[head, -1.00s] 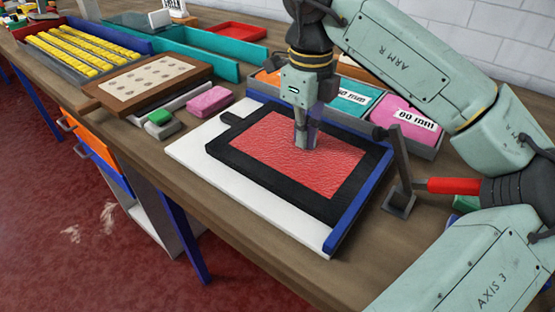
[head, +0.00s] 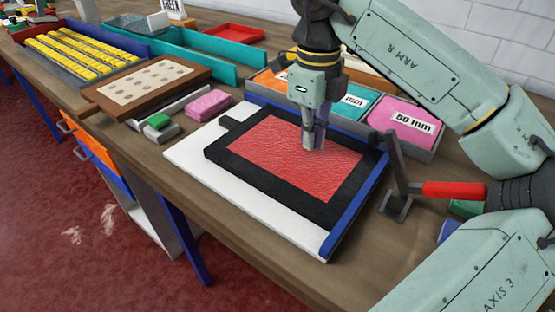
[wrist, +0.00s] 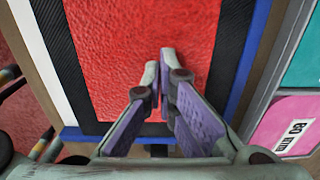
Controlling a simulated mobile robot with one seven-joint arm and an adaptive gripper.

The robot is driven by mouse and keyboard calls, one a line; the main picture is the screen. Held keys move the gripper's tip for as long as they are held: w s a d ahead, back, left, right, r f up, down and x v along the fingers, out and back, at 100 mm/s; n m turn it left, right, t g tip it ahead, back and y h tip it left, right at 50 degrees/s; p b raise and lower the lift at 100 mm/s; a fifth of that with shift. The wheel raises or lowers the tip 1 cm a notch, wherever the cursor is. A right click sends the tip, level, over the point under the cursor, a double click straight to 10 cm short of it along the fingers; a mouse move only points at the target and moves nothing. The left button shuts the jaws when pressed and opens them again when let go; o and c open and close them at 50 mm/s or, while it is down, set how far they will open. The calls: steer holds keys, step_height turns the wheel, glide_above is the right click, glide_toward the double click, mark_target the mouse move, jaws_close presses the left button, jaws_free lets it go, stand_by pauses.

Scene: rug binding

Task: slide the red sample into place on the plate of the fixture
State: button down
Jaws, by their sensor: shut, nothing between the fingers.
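The red sample (head: 285,165) is a textured red rectangle with a wide black border. It lies flat on the white plate (head: 205,170) of the fixture, with bare plate showing on its near left side. Blue rails (head: 345,222) edge the plate on the right and at the back. In the wrist view the red sample (wrist: 130,50) has its black border close beside the blue rail (wrist: 247,70); I cannot tell if they touch. My gripper (head: 313,148) is shut and empty, pointing down at the red area's right part. Whether its tips (wrist: 158,70) press on the sample is unclear.
A lever with a red handle (head: 455,190) stands right of the fixture, near my arm. Behind are labelled bins, one with a pink block (head: 402,122). A pink sponge (head: 208,104) and a brown board (head: 150,85) lie to the left.

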steer(key=shift+a+r+p, duration=0.2)
steer(key=shift+r+p, duration=1.45)
steer(key=shift+r, duration=1)
